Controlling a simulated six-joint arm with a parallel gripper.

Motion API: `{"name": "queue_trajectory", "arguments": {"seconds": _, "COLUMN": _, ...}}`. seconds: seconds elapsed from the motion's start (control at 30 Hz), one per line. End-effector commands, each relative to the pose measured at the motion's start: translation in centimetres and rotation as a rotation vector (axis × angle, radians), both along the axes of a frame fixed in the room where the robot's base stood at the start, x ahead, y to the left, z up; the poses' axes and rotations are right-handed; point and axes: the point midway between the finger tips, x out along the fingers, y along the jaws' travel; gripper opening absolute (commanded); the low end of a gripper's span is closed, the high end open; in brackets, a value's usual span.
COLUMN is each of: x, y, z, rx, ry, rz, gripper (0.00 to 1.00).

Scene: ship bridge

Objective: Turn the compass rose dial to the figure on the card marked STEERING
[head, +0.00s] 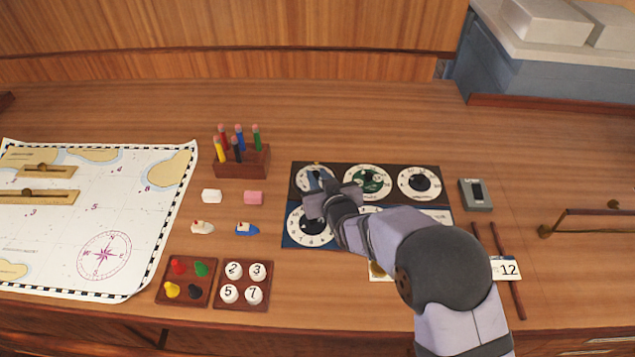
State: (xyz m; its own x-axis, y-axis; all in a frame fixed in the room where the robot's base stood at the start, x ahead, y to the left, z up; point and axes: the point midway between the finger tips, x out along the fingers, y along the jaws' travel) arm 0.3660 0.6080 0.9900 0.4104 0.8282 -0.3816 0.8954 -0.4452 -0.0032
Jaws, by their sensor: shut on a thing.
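A dial panel (447,216) lies on the desk with several white-ringed dials in two rows. My gripper (318,184) is over the upper-left dial (302,182), pointing down, and appears shut on its knob. The fingers hide most of that dial's centre. The upper-middle dial (367,182) has a green face, and the upper-right dial (419,184) has a dark centre. I cannot tell which dial bears the compass rose. A card (507,269) reading 12 lies at the right; its heading is too small to read. Another card (377,272) is mostly hidden behind my arm.
A chart (100,215) covers the left. A pen block (240,160), small blocks and boats, a peg tray (184,281) and a numbered-disc tray (242,284) stand left of the panel. A grey switch box (476,195), thin sticks and a brass-ended rail (590,212) are right.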

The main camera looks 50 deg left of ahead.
Motion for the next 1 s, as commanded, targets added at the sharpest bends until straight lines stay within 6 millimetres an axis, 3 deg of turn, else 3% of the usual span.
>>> {"name": "queue_trajectory", "arguments": {"seconds": 0.63, "x": 0.83, "y": -0.08, "z": 0.77, "rx": 0.009, "ry": -0.01, "rz": 0.231, "gripper": 0.0}}
{"name": "queue_trajectory", "arguments": {"seconds": 1.0, "x": 0.74, "y": -0.11, "z": 0.55, "rx": 0.009, "ry": -0.007, "rz": 0.266, "gripper": 0.0}}
